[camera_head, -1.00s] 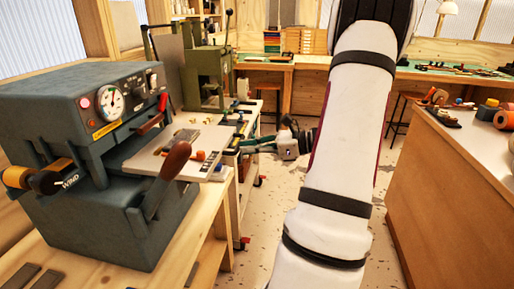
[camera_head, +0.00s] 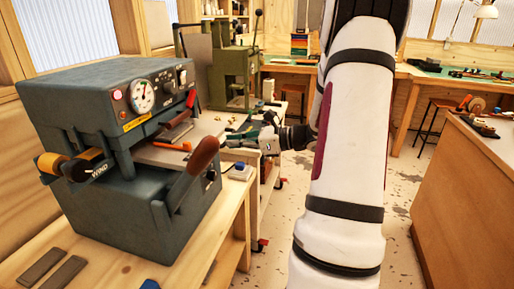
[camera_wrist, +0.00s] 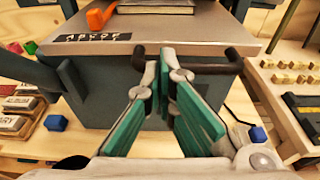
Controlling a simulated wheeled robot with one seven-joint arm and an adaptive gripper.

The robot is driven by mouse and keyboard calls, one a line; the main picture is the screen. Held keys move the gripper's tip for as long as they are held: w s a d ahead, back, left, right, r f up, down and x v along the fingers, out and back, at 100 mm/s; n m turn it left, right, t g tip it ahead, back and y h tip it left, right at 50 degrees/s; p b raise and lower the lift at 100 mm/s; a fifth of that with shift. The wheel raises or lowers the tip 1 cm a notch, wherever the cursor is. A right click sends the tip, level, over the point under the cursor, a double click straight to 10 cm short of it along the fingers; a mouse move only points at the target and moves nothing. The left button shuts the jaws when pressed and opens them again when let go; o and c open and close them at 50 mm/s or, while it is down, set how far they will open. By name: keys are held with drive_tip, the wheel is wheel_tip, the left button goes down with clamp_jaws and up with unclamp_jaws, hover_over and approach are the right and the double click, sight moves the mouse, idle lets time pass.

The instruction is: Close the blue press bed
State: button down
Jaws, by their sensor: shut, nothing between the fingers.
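The blue-grey press (camera_head: 105,95) stands on a wooden bench at the left of the head view. Its flat grey bed (camera_head: 150,156) shows under the upper housing, with part of it projecting from the front. In the wrist view the bed (camera_wrist: 205,28) has a dark handle bar (camera_wrist: 108,57) along its front edge. My gripper (camera_wrist: 165,62) is shut and empty, its fingertips at the middle of this bar; whether they touch it I cannot tell. In the head view my gripper (camera_head: 228,142) is at the bed's front, beyond the brown-knobbed lever.
An orange piece (camera_wrist: 98,18) lies on the bed. The brown-handled lever (camera_head: 190,172) rises at the press's near side. A tray of small brass blocks (camera_wrist: 290,72) is at the right in the wrist view. A counter (camera_head: 470,175) stands to the right, with open floor between.

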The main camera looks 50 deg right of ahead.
sight(202, 137)
drive_tip(key=x, duration=0.3)
drive_tip(key=r+b+x, duration=0.1)
drive_tip(key=x, duration=0.2)
drive_tip(key=r+x, duration=0.1)
drive_tip(key=x, duration=0.2)
drive_tip(key=shift+w+a+f, duration=0.1)
drive_tip(key=shift+w, duration=0.25)
drive_tip(key=shift+w+a+b, duration=0.2)
drive_tip(key=shift+w+b, duration=0.1)
drive_tip(key=shift+w, duration=0.1)
